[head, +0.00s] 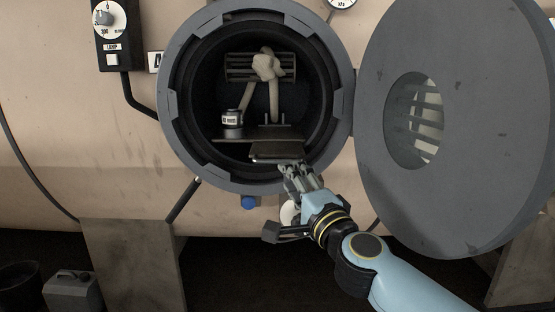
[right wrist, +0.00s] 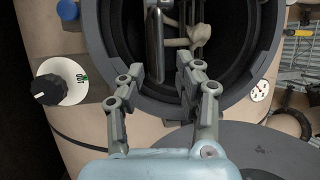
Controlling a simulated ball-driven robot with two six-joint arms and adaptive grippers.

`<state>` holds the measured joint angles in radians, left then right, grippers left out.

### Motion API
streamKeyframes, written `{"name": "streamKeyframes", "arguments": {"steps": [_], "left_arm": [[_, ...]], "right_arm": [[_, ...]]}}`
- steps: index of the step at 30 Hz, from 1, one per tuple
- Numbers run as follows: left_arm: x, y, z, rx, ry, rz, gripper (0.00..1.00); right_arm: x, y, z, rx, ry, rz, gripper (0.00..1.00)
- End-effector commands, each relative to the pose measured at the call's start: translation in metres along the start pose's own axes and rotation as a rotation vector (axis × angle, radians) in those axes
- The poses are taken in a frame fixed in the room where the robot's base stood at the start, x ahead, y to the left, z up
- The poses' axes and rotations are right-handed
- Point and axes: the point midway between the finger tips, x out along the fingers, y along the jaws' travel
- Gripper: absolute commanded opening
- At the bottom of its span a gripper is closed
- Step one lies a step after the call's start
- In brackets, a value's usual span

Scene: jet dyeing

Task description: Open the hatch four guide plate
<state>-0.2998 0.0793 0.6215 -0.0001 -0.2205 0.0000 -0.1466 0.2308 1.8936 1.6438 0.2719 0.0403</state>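The hatch opening (head: 172,120) is a round dark grey ring in the beige vessel, with its door (head: 470,120) swung open to the right. A flat dark guide plate (head: 277,152) lies at the lower inner rim of the opening and looks roughly level. In the right wrist view, the guide plate (right wrist: 155,45) appears edge-on between the fingertips, with gaps to both fingers. My right gripper (head: 294,170) is open at the plate's near right edge; the wrist view also shows its spread fingers (right wrist: 158,72). I see no contact. My left gripper is out of view.
Inside the hatch are a slatted reel (head: 240,67) with a pale fabric rope (head: 267,65) and a round labelled device (head: 232,122). A blue knob (head: 249,202) sits below the ring. A grey canister (head: 72,291) stands at lower left.

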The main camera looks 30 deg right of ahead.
Motion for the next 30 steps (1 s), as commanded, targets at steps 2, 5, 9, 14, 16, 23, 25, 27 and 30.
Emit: {"name": "streamKeyframes", "arguments": {"steps": [2, 5, 9, 14, 16, 23, 25, 27, 30], "left_arm": [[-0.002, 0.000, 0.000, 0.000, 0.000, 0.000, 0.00], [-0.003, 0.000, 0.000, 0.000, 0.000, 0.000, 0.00], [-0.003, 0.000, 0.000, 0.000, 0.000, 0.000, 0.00], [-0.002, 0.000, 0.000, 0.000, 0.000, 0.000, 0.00], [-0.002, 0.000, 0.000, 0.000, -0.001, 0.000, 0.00], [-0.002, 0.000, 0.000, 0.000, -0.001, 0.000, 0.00], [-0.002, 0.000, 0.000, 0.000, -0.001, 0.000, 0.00], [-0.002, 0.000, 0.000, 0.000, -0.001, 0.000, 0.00], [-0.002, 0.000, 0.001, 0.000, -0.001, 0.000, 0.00]], "right_arm": [[0.018, -0.002, 0.000, -0.001, 0.002, -0.003, 0.34], [0.039, -0.001, 0.000, 0.000, 0.001, -0.003, 0.34], [0.062, 0.000, 0.000, -0.001, 0.001, -0.001, 0.34], [0.077, 0.000, 0.000, -0.001, 0.000, 0.000, 0.34], [0.080, 0.000, 0.000, -0.001, 0.000, 0.000, 0.34], [0.081, 0.001, 0.000, -0.001, -0.001, 0.001, 0.34], [0.081, 0.000, 0.000, -0.001, 0.000, 0.001, 0.29], [0.081, 0.001, 0.000, -0.001, 0.000, 0.001, 0.20], [0.081, 0.001, 0.000, -0.002, 0.000, 0.001, 0.07]]}}
